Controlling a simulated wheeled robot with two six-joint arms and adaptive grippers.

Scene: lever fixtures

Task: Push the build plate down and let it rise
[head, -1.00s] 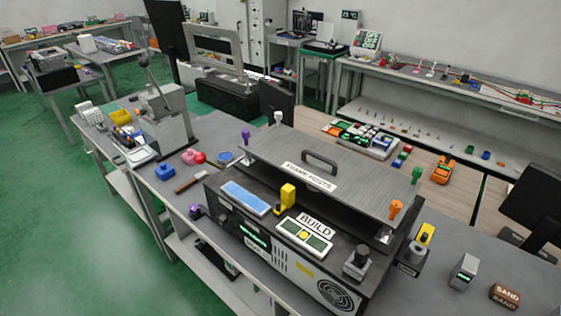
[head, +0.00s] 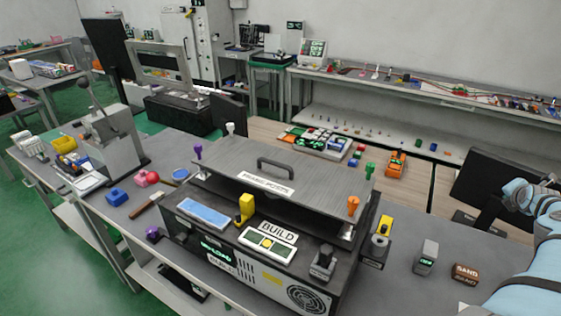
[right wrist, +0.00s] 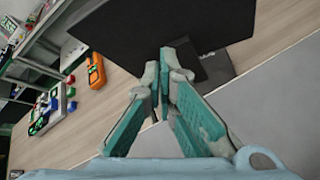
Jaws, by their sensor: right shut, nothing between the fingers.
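The build plate (head: 240,171) is a grey flat plate with a black handle (head: 275,166) on top. It sits raised above a dark machine, with a gap under its front edge. Coloured knobs stand at its corners, purple, white, green and orange. My right gripper (right wrist: 165,65) is shut and empty in the right wrist view, in front of a black monitor. In the head view only my right arm shows at the right edge, well apart from the plate. My left gripper is not in view.
A monitor (head: 497,172) stands at the right near my arm. A SAND block (head: 466,273) and a small grey device (head: 426,257) lie right of the machine. A lever press (head: 112,140) stands left. An orange device (right wrist: 96,71) lies on the wooden surface.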

